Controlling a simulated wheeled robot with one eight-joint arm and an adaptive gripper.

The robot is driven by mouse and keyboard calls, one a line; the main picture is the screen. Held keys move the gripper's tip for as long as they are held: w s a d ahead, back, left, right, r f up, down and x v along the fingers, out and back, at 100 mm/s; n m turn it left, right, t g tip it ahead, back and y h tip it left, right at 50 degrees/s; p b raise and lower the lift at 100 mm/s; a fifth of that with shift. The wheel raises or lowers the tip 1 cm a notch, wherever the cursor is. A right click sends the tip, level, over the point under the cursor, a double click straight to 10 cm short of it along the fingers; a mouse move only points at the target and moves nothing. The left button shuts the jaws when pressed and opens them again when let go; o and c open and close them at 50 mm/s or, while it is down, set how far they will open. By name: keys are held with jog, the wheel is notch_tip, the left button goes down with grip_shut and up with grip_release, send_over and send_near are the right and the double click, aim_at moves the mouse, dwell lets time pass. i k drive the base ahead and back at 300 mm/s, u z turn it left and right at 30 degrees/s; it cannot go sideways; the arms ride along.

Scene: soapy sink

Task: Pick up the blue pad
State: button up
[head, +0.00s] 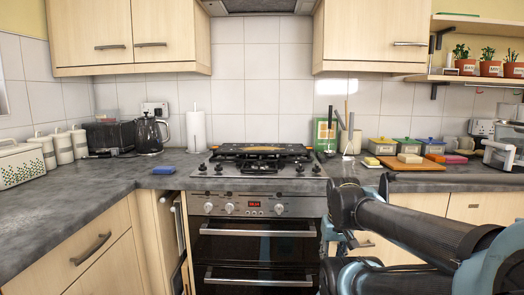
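A small blue pad (163,170) lies flat on the grey worktop left of the cooker, near its front edge. My arm comes in from the lower right and bends in front of the right side of the cooker. I cannot make out my gripper in this view. The blue pad on the left is in plain sight and nothing of mine is near it.
The cooker (262,230) stands between the two worktops, with a black pan or griddle (262,150) on its hob. A kettle (148,134) and a paper roll (196,131) stand behind the left pad. A wooden board (411,163) lies on the right. The left worktop's front is clear.

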aim_at(158, 169)
jog(key=u, duration=1.35)
